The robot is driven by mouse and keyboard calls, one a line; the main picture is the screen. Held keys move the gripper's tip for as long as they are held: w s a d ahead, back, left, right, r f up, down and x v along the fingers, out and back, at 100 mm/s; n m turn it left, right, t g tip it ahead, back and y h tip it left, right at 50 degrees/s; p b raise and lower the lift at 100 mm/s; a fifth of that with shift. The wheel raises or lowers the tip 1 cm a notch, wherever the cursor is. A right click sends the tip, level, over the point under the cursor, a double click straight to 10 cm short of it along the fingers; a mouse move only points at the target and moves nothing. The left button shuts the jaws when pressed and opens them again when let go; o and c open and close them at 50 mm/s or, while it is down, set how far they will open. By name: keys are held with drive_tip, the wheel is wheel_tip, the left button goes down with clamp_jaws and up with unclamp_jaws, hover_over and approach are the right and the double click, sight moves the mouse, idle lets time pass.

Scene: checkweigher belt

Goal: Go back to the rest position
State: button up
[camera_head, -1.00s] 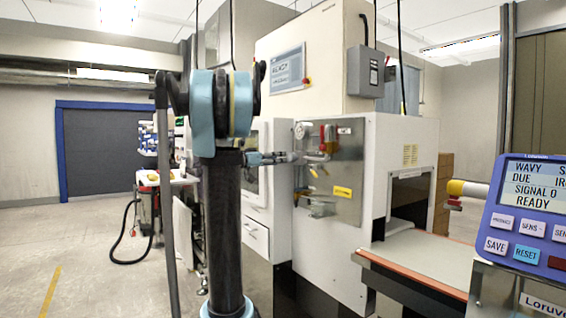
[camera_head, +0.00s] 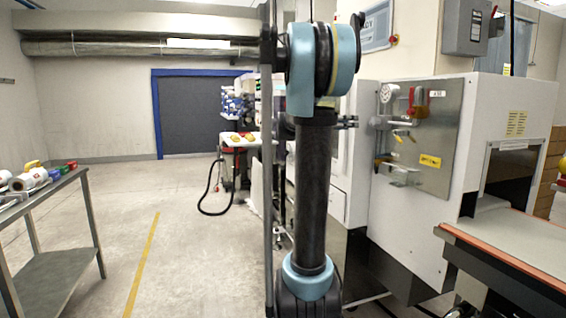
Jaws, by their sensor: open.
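My arm stands upright in the middle of the head view, with pale blue joint covers and a dark link. My gripper (camera_head: 350,122) shows only as a small dark part that sticks out to the right behind this link. Its two fingers look apart, with nothing seen between them. The wrist and most of the gripper are hidden behind the arm. The gripper appears in front of the white machine (camera_head: 410,235), left of its gauge and valves; the distance between them cannot be told.
A conveyor belt (camera_head: 520,243) with an orange edge is at the right. A metal table (camera_head: 55,275) with rolls and coloured items stands at the left. A yellow line (camera_head: 143,262) crosses open floor. A dark door (camera_head: 200,115) with a blue frame is at the back.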

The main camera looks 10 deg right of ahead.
drive_tip(key=s+a+f+n+y, duration=0.5)
drive_tip(key=s+a+f, duration=0.5)
drive_tip(key=f, duration=0.3)
drive_tip(key=s+a+f+n+y, duration=0.5)
drive_tip(key=s+a+f+y, duration=0.2)
drive_tip(key=s+a+f, duration=0.3)
drive_tip(key=s+a+f+n+y, duration=0.5)
drive_tip(key=s+a+f, duration=0.5)
drive_tip(key=f, duration=0.7)
drive_tip(key=a+y, duration=0.1)
drive_tip(key=a, duration=0.1)
drive_tip(key=shift+s+a+t, duration=0.3)
drive_tip(key=shift+w+f, duration=0.2)
drive_tip(key=shift+w, duration=0.25)
idle(1.6)
drive_tip(key=shift+c, duration=0.3)
